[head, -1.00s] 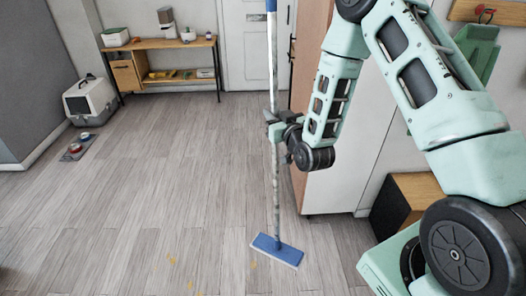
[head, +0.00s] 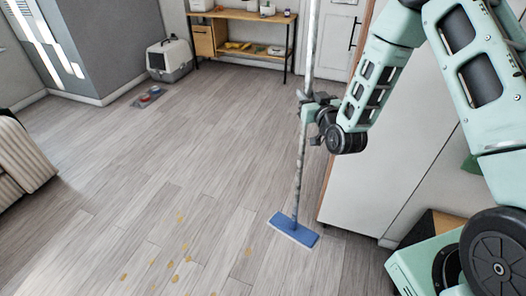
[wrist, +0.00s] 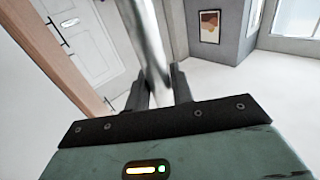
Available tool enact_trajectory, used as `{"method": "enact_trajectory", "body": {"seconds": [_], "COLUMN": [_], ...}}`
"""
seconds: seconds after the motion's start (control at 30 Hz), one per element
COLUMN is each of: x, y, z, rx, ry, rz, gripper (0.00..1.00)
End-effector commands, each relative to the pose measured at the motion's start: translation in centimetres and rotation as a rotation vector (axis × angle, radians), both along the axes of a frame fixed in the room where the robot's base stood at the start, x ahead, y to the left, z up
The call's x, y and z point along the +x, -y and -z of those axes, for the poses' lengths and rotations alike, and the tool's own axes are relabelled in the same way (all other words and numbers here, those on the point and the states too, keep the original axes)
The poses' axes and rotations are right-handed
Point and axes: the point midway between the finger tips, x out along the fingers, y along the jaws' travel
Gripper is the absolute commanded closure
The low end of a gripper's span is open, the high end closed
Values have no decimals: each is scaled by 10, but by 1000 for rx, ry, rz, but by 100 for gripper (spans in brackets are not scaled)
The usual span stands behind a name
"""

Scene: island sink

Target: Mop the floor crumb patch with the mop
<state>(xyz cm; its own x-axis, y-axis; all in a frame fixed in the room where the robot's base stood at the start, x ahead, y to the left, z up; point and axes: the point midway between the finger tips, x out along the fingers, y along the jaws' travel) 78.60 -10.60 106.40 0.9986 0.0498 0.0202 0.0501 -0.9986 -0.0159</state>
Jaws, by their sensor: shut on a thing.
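The mop has a long pale pole (head: 302,160) and a flat blue head (head: 293,229) low at the floor, in the head view; whether it touches the floor is hard to tell. My gripper (head: 307,108) is shut on the pole about midway up. The pole (wrist: 150,45) also shows between the two dark fingers of my gripper (wrist: 160,90) in the wrist view. The crumb patch (head: 183,246) is a scatter of several yellow-brown flecks on the floor, mostly left of the mop head and nearer to me.
A tall white cabinet (head: 385,150) stands close on the right. A wooden bench (head: 250,17), a grey-and-white pet carrier (head: 168,60) and a mat with bowls (head: 149,97) are at the back. A striped seat (head: 18,160) is at the left edge. The middle floor is clear.

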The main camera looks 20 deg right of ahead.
Motion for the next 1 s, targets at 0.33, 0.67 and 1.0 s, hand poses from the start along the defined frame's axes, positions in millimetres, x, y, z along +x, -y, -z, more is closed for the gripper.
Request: {"method": "enact_trajectory", "body": {"seconds": [0.33, 0.67, 1.0], "x": [34, 63, 92], "y": [-21, -41, -62], "z": [74, 131, 186], "rx": [15, 22, 23], "ry": [31, 53, 74], "rz": [-68, -130, -189], "gripper": [100, 100, 100]}}
